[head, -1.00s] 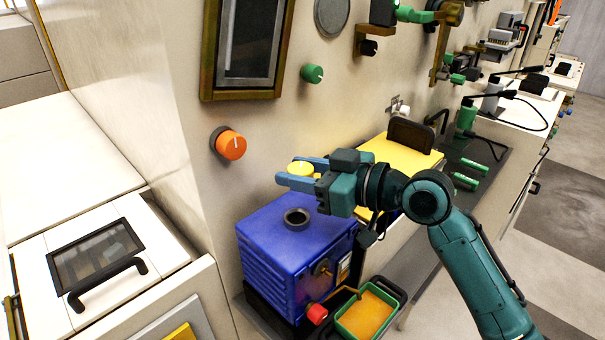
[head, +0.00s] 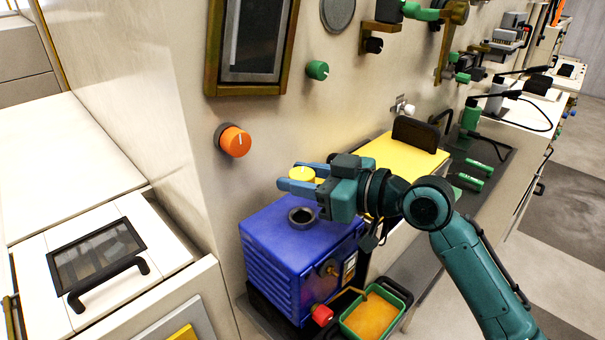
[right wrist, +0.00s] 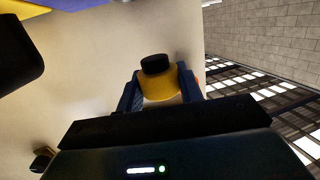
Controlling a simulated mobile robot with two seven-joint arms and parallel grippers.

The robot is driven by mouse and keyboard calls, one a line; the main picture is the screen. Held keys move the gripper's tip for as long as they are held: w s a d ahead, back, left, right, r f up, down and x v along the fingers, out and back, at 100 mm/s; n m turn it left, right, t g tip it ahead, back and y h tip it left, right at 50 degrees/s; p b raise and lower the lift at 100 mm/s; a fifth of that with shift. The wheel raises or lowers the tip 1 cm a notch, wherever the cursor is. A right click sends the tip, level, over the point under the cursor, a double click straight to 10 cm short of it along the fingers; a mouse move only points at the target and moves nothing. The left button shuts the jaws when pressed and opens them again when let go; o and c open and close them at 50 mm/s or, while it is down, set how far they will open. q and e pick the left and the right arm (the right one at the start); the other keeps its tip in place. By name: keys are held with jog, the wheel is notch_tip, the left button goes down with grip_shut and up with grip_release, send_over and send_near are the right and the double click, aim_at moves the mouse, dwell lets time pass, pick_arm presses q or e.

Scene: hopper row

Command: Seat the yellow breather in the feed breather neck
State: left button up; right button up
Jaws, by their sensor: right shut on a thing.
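The yellow breather (head: 302,175) is held between the blue fingers of my right gripper (head: 298,179). In the right wrist view the breather (right wrist: 159,84) shows a black round end and sits between both fingers. The feed breather neck (head: 301,216) is a dark round collar with an open hole on top of the blue hopper box (head: 285,240). In the head view the breather appears just above the neck, with a gap between them. My left gripper is in neither view.
An orange knob (head: 235,141) and a green knob (head: 317,70) stick out of the wall behind. A red knob (head: 322,315) and a green tray with orange contents (head: 370,318) are at the box's front. A yellow lid (head: 385,160) lies to the right.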

aim_at(303, 222)
notch_tip(303, 222, down, 4)
jog(key=shift+r+b, duration=0.2)
jog(key=shift+b, duration=0.95)
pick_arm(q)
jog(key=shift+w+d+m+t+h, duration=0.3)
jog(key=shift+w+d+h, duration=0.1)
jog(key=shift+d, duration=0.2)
pick_arm(e)
jog(key=shift+f, duration=0.2)
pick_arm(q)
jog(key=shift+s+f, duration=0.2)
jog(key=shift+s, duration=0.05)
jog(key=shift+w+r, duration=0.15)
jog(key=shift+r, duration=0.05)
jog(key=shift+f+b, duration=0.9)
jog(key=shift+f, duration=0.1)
pick_arm(e)
jog(key=shift+f, duration=1.2)
jog(key=o, duration=1.1)
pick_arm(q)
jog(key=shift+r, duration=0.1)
